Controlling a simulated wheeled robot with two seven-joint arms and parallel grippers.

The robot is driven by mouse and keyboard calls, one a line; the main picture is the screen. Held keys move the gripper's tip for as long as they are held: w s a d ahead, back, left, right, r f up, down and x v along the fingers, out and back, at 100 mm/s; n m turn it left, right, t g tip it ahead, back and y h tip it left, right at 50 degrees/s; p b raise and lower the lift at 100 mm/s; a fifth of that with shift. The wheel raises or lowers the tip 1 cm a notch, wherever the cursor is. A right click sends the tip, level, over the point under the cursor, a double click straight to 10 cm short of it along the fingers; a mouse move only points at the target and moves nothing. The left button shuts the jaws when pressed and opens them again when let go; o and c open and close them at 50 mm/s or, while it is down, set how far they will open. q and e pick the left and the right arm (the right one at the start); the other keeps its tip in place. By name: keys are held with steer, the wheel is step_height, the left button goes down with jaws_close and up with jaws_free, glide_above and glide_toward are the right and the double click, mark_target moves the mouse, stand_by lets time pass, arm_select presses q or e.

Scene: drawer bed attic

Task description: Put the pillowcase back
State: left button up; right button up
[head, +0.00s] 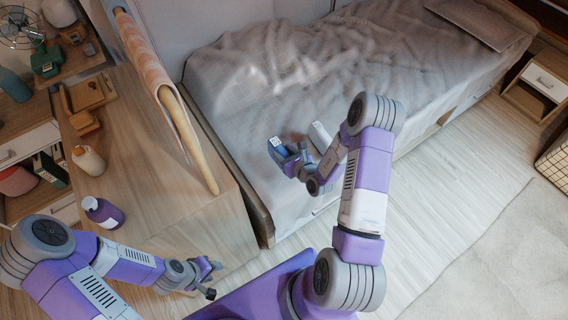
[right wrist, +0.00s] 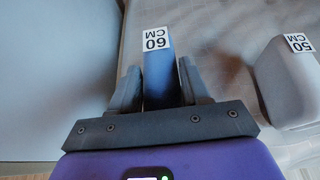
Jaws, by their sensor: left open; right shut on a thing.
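A blue folded piece (head: 276,146) with a white label is at the near edge of the bed; in the right wrist view (right wrist: 158,78) the label reads 60 CM. My right gripper (head: 291,158) is shut on it, one finger on each side; it also shows in the right wrist view (right wrist: 158,88). A light grey piece (head: 319,134) is beside it to the right, apart from the gripper, labelled 50 CM in the right wrist view (right wrist: 285,85). Which one is the pillowcase I cannot tell. My left gripper (head: 212,276) is open and empty, low beside the wooden desk.
The bed (head: 290,85) has a rumpled grey cover and a flat pillow (head: 482,20) at its far end. The wooden desk (head: 150,190) on the left carries bottles and a tall curved panel (head: 165,85). A nightstand (head: 540,85) stands at right.

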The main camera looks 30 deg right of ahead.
step_height(320, 180, down, 4)
steer(key=shift+f+b, duration=0.2)
steer(key=shift+b, duration=0.55)
steer(key=shift+r, duration=0.15)
steer(key=o, duration=0.7)
steer(key=shift+f, duration=0.25)
steer(key=o, duration=0.5)
steer(key=shift+r, duration=0.1)
steer(key=shift+r, duration=0.15)
steer(key=p+v, duration=0.3)
steer(key=v, duration=0.9)
